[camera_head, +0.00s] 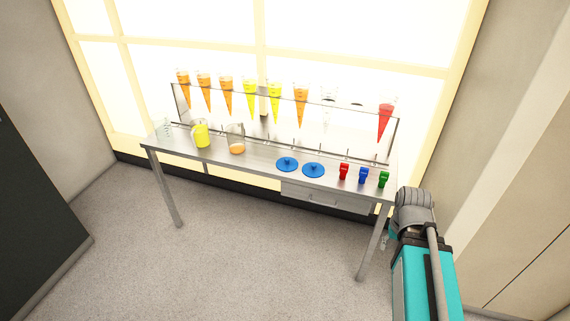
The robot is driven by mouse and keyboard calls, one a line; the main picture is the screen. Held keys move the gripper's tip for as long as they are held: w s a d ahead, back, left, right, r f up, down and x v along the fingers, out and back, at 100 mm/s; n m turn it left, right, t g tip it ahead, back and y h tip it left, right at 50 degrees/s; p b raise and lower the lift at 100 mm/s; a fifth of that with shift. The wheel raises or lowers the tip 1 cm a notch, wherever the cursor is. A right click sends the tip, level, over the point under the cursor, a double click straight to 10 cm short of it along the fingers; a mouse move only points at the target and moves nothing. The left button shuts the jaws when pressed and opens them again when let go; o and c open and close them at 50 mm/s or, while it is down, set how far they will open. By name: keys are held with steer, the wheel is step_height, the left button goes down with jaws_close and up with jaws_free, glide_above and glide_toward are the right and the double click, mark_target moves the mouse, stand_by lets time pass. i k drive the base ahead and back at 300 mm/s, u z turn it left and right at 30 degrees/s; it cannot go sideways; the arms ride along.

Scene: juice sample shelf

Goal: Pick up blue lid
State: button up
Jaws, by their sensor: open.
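Two round blue lids lie flat on the metal table, each with a small raised knob in the middle. The left lid (287,164) and the right lid (313,170) are side by side, right of the table's middle. My arm shows at the lower right, beside the table's right end and well apart from both lids. I cannot make out my gripper's fingers there. Nothing covers the lids.
The metal table (262,160) also bears a yellow pitcher (201,134), a glass jug with orange liquid (236,139), and red (343,171), blue (363,175) and green (383,179) clamp-like items. A clear rack (350,118) behind holds several juice cones. The floor in front is free.

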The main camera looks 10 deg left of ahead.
mark_target(287, 163)
steer(key=z, duration=0.1)
steer(key=i, duration=1)
steer(key=u, duration=0.05)
